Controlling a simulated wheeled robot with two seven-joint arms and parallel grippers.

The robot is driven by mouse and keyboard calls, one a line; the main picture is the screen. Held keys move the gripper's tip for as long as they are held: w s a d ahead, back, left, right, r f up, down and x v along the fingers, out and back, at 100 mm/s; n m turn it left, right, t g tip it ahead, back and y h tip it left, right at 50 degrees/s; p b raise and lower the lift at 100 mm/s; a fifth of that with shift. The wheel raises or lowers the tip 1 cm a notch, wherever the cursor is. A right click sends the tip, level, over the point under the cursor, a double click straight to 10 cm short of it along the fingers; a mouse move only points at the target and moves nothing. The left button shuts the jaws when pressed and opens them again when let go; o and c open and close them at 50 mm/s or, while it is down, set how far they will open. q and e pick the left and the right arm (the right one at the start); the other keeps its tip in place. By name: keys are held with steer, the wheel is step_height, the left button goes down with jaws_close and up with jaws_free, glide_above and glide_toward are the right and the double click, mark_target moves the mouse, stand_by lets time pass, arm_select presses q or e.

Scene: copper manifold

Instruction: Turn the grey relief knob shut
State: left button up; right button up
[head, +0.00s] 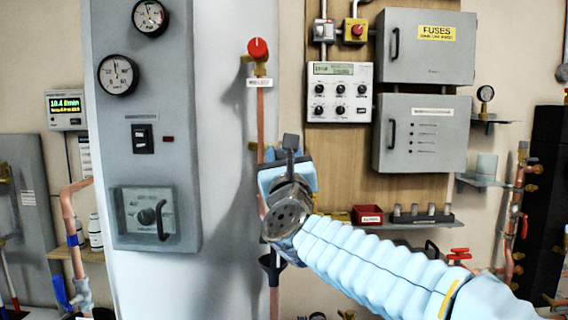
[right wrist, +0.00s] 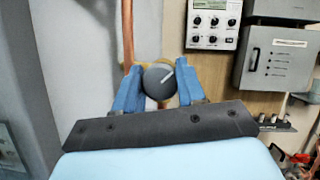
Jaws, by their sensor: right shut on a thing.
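My left gripper is not in view.
A red knob (head: 258,48) tops the pipe. A grey gauge panel (head: 150,75) stands to the left. A controller box (head: 340,92) and grey cabinets (head: 425,132) hang to the right. A red bin (head: 367,215) sits on a shelf below them.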

steer(key=n+y, duration=0.1)
steer(key=n, duration=0.1)
steer(key=shift+d+n, duration=0.15)
steer(key=shift+n, duration=0.25)
steer(key=n+g+y, duration=0.1)
steer(key=n, duration=0.2)
steer(key=shift+r+n+y, duration=0.1)
steer(key=shift+n+y, duration=0.3)
steer(key=n+g+y+p, duration=0.1)
steer(key=n, duration=0.2)
steer(key=shift+r+p, duration=0.1)
steer(key=shift+p, duration=0.2)
steer(key=shift+n+g+y+p, duration=0.65)
steer(key=shift+n+p, duration=0.35)
steer(key=shift+n, duration=0.6)
steer(key=shift+f, duration=0.2)
steer(key=o, duration=1.1)
steer(key=shift+c, duration=0.2)
